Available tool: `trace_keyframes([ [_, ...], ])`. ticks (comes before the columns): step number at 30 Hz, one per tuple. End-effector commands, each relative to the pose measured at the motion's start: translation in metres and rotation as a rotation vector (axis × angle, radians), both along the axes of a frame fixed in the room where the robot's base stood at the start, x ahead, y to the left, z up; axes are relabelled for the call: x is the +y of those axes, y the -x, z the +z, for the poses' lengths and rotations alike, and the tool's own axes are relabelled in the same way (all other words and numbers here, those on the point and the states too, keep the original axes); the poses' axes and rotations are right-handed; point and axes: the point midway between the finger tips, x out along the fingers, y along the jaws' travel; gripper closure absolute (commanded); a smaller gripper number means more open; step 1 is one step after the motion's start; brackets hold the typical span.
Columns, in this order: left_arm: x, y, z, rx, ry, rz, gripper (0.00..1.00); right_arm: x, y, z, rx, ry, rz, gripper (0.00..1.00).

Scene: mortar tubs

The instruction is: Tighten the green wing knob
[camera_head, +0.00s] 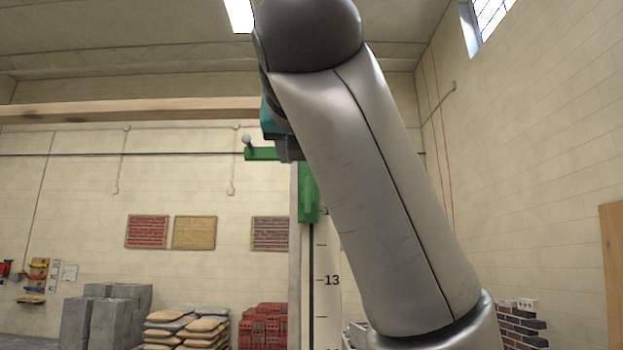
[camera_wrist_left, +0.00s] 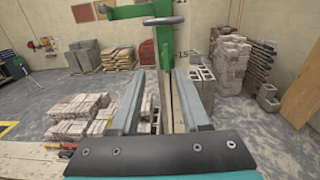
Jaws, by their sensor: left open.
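A green bracket (camera_head: 308,192) sits on a tall upright post with a number scale (camera_head: 320,285); a green arm reaches left from it to a small grey knob (camera_head: 248,143). I cannot make out which part is the wing knob. My left gripper (camera_wrist_left: 158,72) is open, its two fingers apart, with the bracket's lower end showing between them. In the head view my arm hides most of it. My right gripper is not in view.
Grey blocks (camera_head: 105,318), sacks (camera_head: 185,328) and red bricks (camera_head: 262,325) stand at the back wall. Brick stacks (camera_wrist_left: 232,62) stand right of the post in the wrist view. A wooden board (camera_wrist_left: 302,85) leans at the far right. My large arm link blocks the middle of the head view.

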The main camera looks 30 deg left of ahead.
Motion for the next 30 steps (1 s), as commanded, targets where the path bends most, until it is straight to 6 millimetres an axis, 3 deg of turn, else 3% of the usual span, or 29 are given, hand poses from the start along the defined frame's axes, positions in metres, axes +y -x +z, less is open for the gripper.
trace_keyframes([
  [3, -0.007, 0.001, 0.004, 0.004, 0.006, -0.042, 0.54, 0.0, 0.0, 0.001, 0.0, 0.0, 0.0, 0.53],
  [8, 0.0, -0.012, 0.004, 0.008, 0.008, -0.045, 0.54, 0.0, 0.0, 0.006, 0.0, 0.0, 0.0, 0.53],
  [21, 0.05, -0.091, 0.005, 0.008, 0.008, -0.04, 0.54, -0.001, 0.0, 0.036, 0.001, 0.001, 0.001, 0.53],
  [30, 0.07, -0.123, 0.004, 0.005, 0.007, -0.04, 0.54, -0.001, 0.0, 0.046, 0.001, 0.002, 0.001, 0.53],
])
